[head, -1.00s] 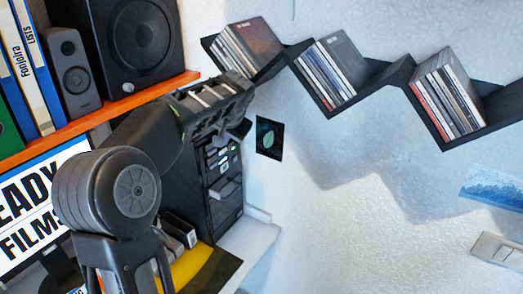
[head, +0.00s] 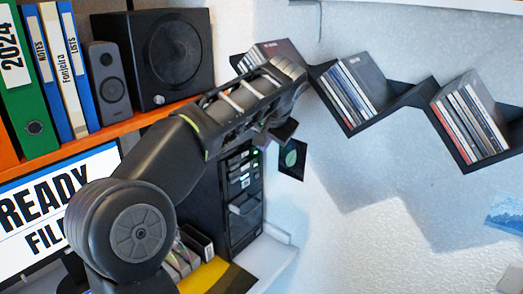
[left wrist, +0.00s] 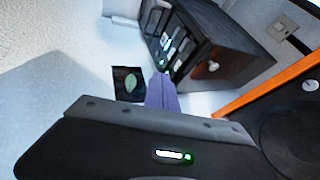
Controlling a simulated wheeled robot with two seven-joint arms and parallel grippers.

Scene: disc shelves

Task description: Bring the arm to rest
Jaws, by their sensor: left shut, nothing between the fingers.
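My left arm comes in from the lower left of the head view. Its gripper (head: 282,130) points down in front of the wall, below the left end of the zigzag shelf (head: 405,103). The gripper is shut and empty. In the left wrist view its fingers (left wrist: 163,84) show as a small purple-grey shape beyond the dark hand. The hand partly covers the left group of discs (head: 277,52) in the head view. I cannot tell whether it touches the shelf. My right gripper is out of view.
A dark square with a green leaf (head: 292,160) is at the wall near the gripper. A black tower (head: 240,200) stands below my forearm. An orange shelf (head: 62,150) holds binders (head: 30,90) and speakers (head: 165,60). Wall at the lower right is mostly clear.

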